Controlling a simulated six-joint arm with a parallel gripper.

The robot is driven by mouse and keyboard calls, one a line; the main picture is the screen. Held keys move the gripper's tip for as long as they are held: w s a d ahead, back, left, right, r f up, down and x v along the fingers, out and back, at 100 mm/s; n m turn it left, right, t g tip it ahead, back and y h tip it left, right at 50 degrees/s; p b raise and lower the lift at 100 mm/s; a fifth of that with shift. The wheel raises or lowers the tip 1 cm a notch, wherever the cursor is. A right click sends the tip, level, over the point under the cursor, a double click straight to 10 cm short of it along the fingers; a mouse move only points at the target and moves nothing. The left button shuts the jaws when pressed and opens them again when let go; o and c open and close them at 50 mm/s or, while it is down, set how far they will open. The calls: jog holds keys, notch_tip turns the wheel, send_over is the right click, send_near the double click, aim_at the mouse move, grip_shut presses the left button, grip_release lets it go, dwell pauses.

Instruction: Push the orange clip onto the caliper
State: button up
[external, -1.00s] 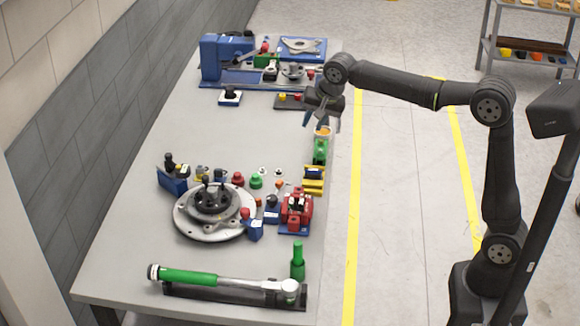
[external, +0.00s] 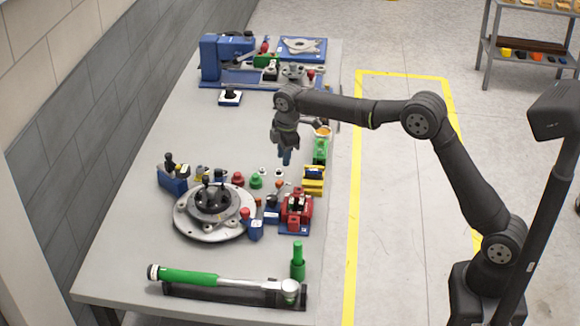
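My gripper (external: 286,158) points down above the bare bench, behind the group of small parts and left of the green holder. Its fingers show as one narrow dark shape, so I cannot tell whether they are open or shut, or whether they hold anything. A red block-like part (external: 297,207), which looks like the caliper, sits on a blue base near the bench's right edge. It is apart from my gripper. I cannot make out the orange clip for certain. An orange-topped piece (external: 323,131) shows above the green holder (external: 320,151), just right of my gripper.
A round metal disc with a hub (external: 183,220) stands left of the red part. Small coloured knobs and blue holders crowd around it. A yellow-black block (external: 313,180) is behind the red part. A green-handled wrench (external: 187,276) lies in front. The left-middle bench is clear.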

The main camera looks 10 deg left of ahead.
aim_at(280, 181)
jog(key=f+n, duration=0.2)
jog(key=a+f+n, duration=0.1)
jog(key=f+n, duration=0.1)
jog(key=n, duration=0.1)
jog(key=w+f+n+h, duration=0.1)
jog(key=f+n, duration=0.1)
jog(key=shift+w+a+f+n+g, duration=0.1)
jog(key=shift+a+f+n+g, duration=0.2)
jog(key=shift+a, duration=0.05)
jog(key=shift+f, duration=2)
jog(key=shift+c, duration=0.5)
grip_shut()
jog(key=shift+r, duration=0.15)
jog(key=shift+r, duration=0.1)
jog(key=shift+r, duration=2.35)
